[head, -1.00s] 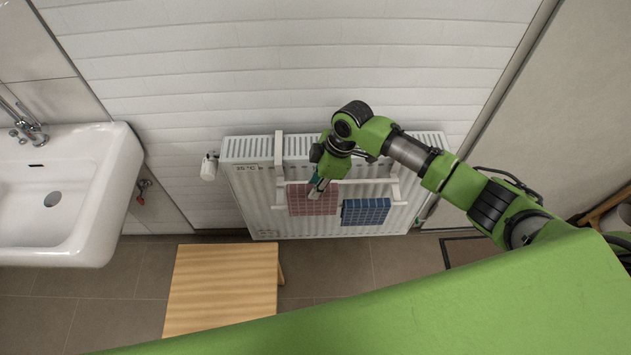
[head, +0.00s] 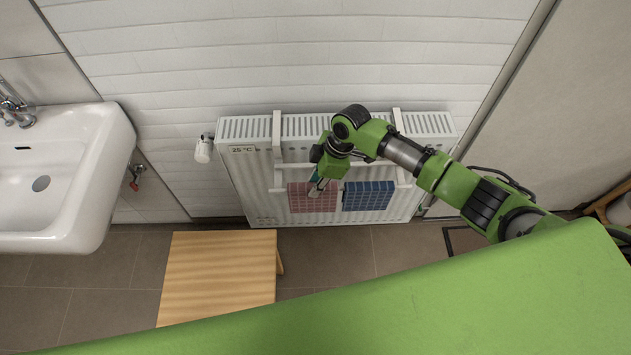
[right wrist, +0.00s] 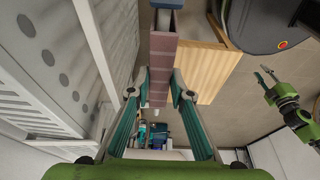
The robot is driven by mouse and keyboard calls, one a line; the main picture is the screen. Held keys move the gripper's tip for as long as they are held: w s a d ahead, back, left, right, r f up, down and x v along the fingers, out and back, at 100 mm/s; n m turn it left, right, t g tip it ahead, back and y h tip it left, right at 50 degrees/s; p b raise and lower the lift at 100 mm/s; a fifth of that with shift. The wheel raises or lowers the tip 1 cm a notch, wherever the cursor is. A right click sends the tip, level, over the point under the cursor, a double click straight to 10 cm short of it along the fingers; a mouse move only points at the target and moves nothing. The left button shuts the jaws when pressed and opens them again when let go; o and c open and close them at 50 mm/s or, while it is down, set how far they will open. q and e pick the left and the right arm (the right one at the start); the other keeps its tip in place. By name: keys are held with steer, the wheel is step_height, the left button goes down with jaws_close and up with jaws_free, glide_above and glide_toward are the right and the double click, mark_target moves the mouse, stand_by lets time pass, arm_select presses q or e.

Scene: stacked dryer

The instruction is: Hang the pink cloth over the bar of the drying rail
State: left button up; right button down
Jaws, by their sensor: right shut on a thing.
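The pink checked cloth (head: 326,201) is in front of the radiator, left of the blue cloth, in the head view. My right gripper (head: 315,190) is shut on it. In the right wrist view the cloth (right wrist: 159,72) shows as a narrow strip between the two fingertips (right wrist: 163,88). The white drying rail (head: 277,135) hooks over the radiator top; its bar is partly hidden behind my arm. I cannot tell whether the cloth touches the bar. My left gripper (right wrist: 265,74) shows small at the right of the wrist view, its fingers apart and empty.
The blue checked cloth (head: 368,196) hangs on the rail close to the pink one. The white radiator (head: 240,185) stands against the wall. A wooden stool (head: 218,275) is in front at left, a sink (head: 85,180) further left.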

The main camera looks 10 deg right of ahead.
steer(key=shift+f, duration=0.1)
steer(key=c, duration=1.7)
jaws_free()
